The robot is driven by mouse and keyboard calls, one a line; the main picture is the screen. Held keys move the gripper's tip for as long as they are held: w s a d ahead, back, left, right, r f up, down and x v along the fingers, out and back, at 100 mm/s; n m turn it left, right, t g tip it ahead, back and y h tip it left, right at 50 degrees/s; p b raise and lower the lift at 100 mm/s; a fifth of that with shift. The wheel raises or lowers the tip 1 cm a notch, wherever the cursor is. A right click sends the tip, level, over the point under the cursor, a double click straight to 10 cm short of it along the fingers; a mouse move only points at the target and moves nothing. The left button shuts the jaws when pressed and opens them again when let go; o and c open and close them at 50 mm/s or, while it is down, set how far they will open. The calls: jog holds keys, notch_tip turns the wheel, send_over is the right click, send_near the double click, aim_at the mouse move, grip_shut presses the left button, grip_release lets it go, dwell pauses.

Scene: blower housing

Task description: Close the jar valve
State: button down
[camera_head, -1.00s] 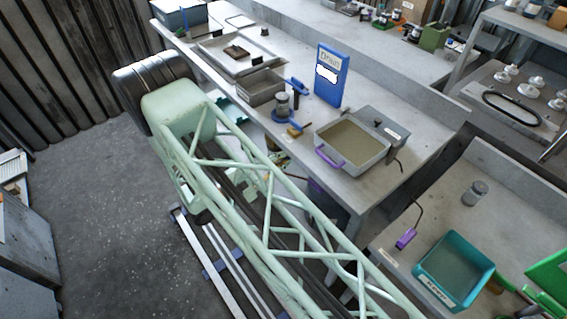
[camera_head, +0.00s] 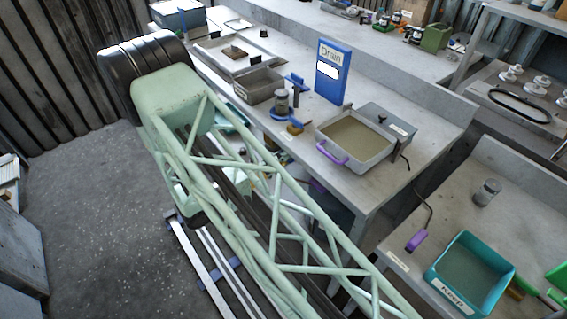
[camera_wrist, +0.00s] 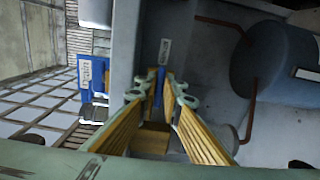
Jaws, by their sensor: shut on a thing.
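In the head view a small jar (camera_head: 281,101) with a dark top stands upright on a blue base (camera_head: 281,115) near the front edge of the bench. An orange-brown piece (camera_head: 295,128) is beside it. I cannot tell which part is the valve. In the wrist view my gripper (camera_wrist: 165,82) has its ribbed yellow fingers drawn together at the tips. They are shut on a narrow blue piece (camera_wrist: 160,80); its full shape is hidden. In the head view my gripper is hidden behind my green arm.
A blue Drain sign (camera_head: 332,72) stands behind the jar; it also shows in the wrist view (camera_wrist: 92,75). A grey tray (camera_head: 322,129) with a purple handle is to the jar's right, a grey bin (camera_head: 260,90) to its left. A large blue-grey cylinder (camera_wrist: 270,62) with brown pipes is right of my gripper.

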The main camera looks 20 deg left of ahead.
dwell(0.4)
jog(key=c, duration=2.8)
grip_release()
jog(key=shift+r+p, duration=0.1)
jog(key=shift+p, duration=0.2)
